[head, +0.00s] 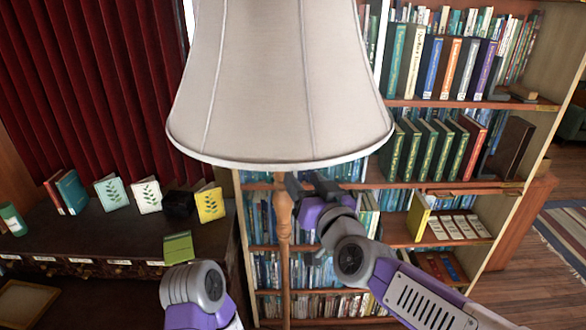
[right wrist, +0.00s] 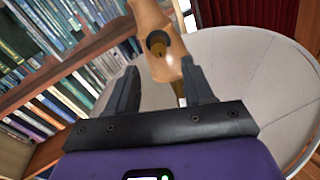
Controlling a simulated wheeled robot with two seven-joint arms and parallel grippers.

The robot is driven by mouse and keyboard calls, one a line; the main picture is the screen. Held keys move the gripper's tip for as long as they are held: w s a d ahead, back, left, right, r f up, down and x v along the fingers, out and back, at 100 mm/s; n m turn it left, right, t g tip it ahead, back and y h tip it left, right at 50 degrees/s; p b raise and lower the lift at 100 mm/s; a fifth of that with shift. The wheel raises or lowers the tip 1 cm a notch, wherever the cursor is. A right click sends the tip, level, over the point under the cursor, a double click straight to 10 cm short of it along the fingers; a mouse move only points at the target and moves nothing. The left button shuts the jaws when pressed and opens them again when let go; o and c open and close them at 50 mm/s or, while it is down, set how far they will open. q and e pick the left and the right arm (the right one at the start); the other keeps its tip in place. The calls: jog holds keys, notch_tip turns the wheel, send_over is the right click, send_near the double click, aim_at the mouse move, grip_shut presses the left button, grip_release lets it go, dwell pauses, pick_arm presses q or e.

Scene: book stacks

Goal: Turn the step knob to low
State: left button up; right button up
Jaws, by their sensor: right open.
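A floor lamp with a large beige shade (head: 280,90) and a wooden post (head: 284,260) stands right in front of me. In the right wrist view the post (right wrist: 148,14) shows a dark round knob (right wrist: 157,43) on its side, with a brass-coloured part close by. The knob's setting cannot be read. My right gripper (head: 297,187) is beside the post, just under the shade. In the right wrist view its open fingers (right wrist: 160,85) point at the post near the knob, with nothing held between them.
A tall bookshelf (head: 400,185) full of books stands behind the lamp and to the right. A dark cabinet (head: 90,235) with several small books on top is at the left. The shade hangs close above my right gripper. A red curtain (head: 90,80) is behind.

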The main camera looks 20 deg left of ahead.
aim_at(292, 166)
jog(key=x, duration=0.7)
jog(key=shift+f+p, duration=0.15)
jog(key=shift+p, duration=0.25)
grip_shut()
